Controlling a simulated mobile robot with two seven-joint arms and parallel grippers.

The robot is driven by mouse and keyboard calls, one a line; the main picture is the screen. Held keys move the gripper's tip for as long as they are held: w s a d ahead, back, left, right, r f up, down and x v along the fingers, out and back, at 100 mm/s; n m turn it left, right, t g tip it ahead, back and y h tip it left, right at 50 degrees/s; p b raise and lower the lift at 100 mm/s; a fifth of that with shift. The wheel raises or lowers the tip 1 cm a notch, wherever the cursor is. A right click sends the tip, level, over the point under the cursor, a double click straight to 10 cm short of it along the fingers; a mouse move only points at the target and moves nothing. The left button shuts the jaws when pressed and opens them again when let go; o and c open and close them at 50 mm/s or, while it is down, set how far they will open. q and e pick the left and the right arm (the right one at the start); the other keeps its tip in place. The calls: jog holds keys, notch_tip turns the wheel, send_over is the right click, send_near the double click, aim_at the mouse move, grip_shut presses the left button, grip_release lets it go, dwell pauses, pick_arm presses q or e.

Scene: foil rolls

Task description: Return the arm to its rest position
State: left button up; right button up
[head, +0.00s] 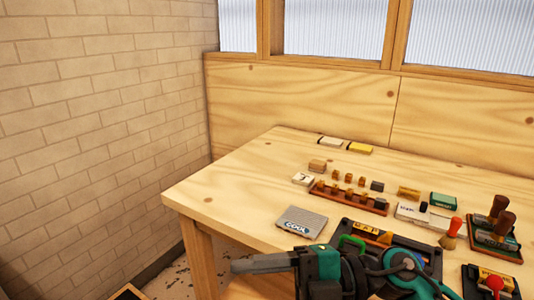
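One of my arms, dark with teal joints, spans the bottom of the head view, over the table's near edge. My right gripper is not in view. The wooden table (240,190) fills the right half. A grey box marked COOL (302,221) lies flat on it, just beyond the arm.
A wooden rack of small stamps (348,198) stands mid-table. Dark-handled stamps (500,213), a red-knobbed item (494,284), a brush (450,234) and a dark tray (400,247) crowd the right. Boxes (359,149) lie at the back. The table's left part is clear. A brick wall (110,120) stands left.

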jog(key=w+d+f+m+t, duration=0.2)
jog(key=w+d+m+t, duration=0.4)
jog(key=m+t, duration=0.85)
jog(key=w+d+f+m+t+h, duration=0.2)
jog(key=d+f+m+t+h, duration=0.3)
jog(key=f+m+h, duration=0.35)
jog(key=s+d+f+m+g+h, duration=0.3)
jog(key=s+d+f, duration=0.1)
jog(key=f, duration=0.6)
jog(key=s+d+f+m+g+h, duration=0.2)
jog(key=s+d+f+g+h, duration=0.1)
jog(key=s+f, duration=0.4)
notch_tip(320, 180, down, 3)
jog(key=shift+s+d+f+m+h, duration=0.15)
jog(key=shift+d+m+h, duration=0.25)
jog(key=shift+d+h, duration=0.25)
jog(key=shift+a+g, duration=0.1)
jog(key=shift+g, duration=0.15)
